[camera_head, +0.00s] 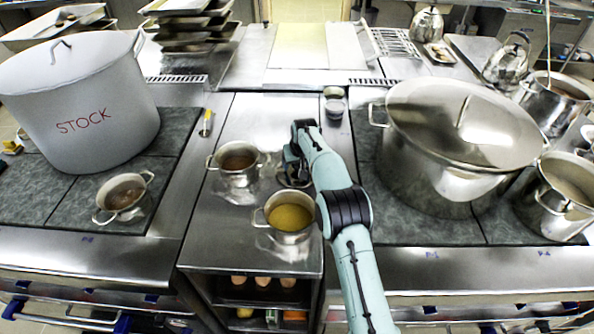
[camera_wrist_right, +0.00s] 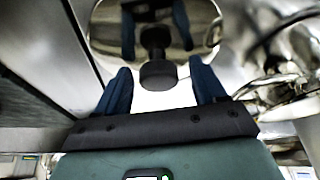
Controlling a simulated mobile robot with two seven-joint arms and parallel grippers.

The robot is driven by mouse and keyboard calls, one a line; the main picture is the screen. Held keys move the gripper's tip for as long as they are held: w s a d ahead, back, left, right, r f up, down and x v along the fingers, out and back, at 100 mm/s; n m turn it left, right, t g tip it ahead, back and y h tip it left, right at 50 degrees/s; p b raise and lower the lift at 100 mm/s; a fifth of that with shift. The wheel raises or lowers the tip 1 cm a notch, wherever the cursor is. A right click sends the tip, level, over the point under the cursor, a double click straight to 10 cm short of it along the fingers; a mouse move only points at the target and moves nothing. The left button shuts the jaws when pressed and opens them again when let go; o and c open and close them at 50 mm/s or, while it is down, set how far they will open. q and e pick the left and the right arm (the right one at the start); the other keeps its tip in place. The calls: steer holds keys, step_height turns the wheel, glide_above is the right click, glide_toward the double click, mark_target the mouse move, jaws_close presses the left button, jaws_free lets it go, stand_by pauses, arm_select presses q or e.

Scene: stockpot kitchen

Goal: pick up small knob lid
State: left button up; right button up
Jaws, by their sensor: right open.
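The small knob lid (camera_wrist_right: 105,25) is a shiny, mirror-like disc in the right wrist view, with a dark round knob (camera_wrist_right: 158,74) at its middle. My right gripper (camera_wrist_right: 160,66) is open, its two blue fingers on either side of the knob with gaps visible. The knob is not gripped. Dark reflections of the fingers show in the lid. In the head view my right gripper (camera_head: 293,160) is over the middle counter, and it and the arm hide most of the lid. My left gripper is not in view.
Two small pots, one with brown liquid (camera_head: 238,162) and one with yellow liquid (camera_head: 290,217), stand close left and in front of the gripper. A large STOCK pot (camera_head: 85,105) is at left. A large lidded pot (camera_head: 455,150) is at right. The counter behind is mostly clear.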

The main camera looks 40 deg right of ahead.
steer(key=c, duration=1.2)
steer(key=shift+r, duration=0.15)
